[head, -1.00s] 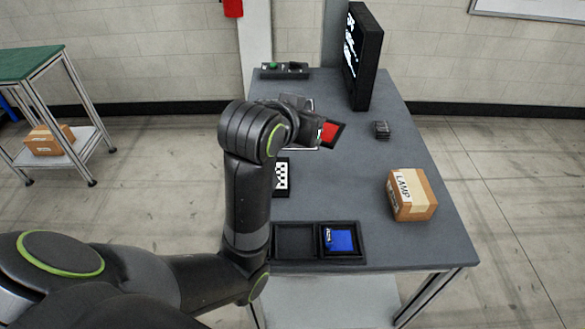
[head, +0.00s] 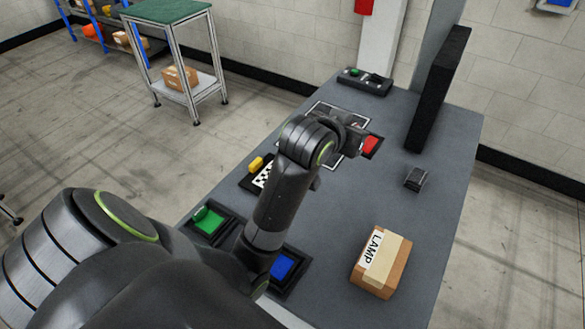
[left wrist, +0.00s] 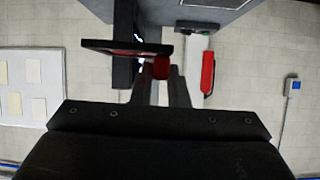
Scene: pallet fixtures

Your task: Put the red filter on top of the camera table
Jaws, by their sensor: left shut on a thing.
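The red filter (head: 371,145), a red square in a dark frame, is held by my left gripper (head: 358,136) over the far half of the grey table (head: 425,265). In the left wrist view, the gripper fingers (left wrist: 161,82) are shut on the filter's red grip, and its dark plate (left wrist: 110,46) is seen nearly edge-on. A white-outlined square (head: 318,106) on the table lies partly hidden behind my gripper. I cannot tell whether the filter touches anything below. No table is marked as the camera table. My right gripper is not in view.
A dark monitor (head: 438,88) stands right of the filter, near a small dark block (head: 416,179). A green-topped table (head: 165,10) stands at upper left.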

